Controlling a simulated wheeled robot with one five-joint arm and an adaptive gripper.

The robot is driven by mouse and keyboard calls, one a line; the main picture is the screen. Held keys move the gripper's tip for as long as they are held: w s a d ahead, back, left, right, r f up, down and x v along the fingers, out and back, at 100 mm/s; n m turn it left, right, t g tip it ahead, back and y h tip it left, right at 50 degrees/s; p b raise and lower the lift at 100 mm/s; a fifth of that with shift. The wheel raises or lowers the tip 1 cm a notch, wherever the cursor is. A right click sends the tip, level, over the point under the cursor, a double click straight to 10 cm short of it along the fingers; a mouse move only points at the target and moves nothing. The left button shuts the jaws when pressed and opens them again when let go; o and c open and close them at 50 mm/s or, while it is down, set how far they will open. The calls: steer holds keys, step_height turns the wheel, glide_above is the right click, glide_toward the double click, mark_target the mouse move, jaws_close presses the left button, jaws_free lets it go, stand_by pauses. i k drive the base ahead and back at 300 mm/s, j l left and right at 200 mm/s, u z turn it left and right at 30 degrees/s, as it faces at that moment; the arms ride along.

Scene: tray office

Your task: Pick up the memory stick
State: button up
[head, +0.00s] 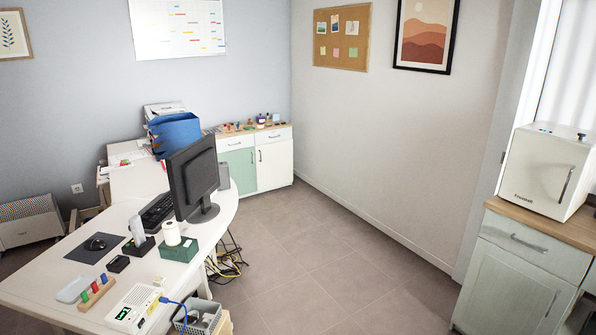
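I cannot make out the memory stick for certain in the head view; the small things are too small to tell apart. The white desk (60,292) at the left carries several small items. The low cabinet (273,164) at the back has several small coloured items on its top. A white box-shaped appliance (540,172) at the right has a small blue thing (544,130) and a small dark thing on top. My gripper is not in view.
On the desk stand a monitor (193,178), a keyboard (159,209), a mouse (95,244), a green box (180,250) and a white device (134,307). A grey basket (206,306) and yellow cables (231,262) are beside it. The tiled floor (320,262) is clear.

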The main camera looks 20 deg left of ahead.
mark_target(94, 288)
steer(key=i+j+u, duration=0.2)
steer(key=i+u, duration=0.15)
steer(key=u, duration=0.15)
steer(key=i+j+u, duration=0.1)
steer(key=i+u, duration=0.4)
steer(key=i+l+u, duration=0.1)
steer(key=i+u, duration=0.2)
steer(key=u, duration=0.2)
steer(key=i+l+u, duration=0.2)
steer(key=i+u, duration=0.15)
steer(key=u, duration=0.15)
steer(key=i+u, duration=0.4)
steer(key=i+l+u, duration=0.2)
steer(key=u, duration=0.15)
steer(key=i+l+u, duration=0.25)
steer(key=u, duration=0.15)
steer(key=i, duration=0.1)
